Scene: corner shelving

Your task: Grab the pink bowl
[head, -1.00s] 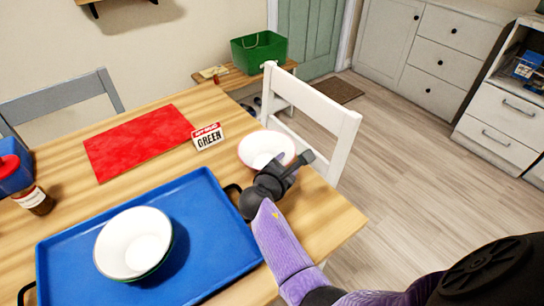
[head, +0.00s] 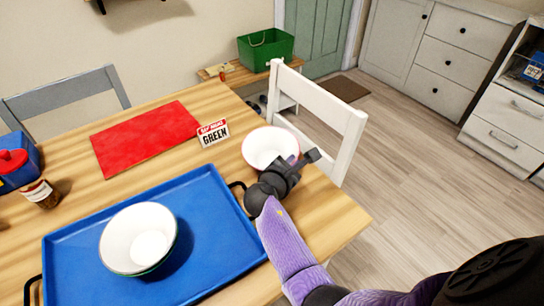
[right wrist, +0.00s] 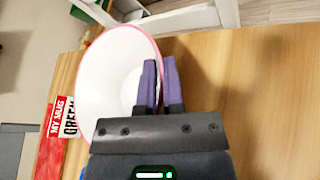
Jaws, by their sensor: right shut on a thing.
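The pink bowl (head: 268,146), white inside with a pink rim, is at the right end of the wooden table, beside the white chair. In the right wrist view the bowl (right wrist: 105,75) shows its open inside. My right gripper (head: 298,160) is at the bowl's near right side, shut on its wall. In the right wrist view its two purple fingers (right wrist: 161,80) sit close together, one inside the bowl and one outside. I cannot tell if the bowl is lifted off the table. My left gripper is not in view.
A blue tray (head: 215,235) holds a white bowl with a green rim (head: 138,238). A sign reading "GREEN" (head: 213,133) stands left of the pink bowl, near a red mat (head: 145,137). A white chair (head: 318,110) stands close behind the bowl.

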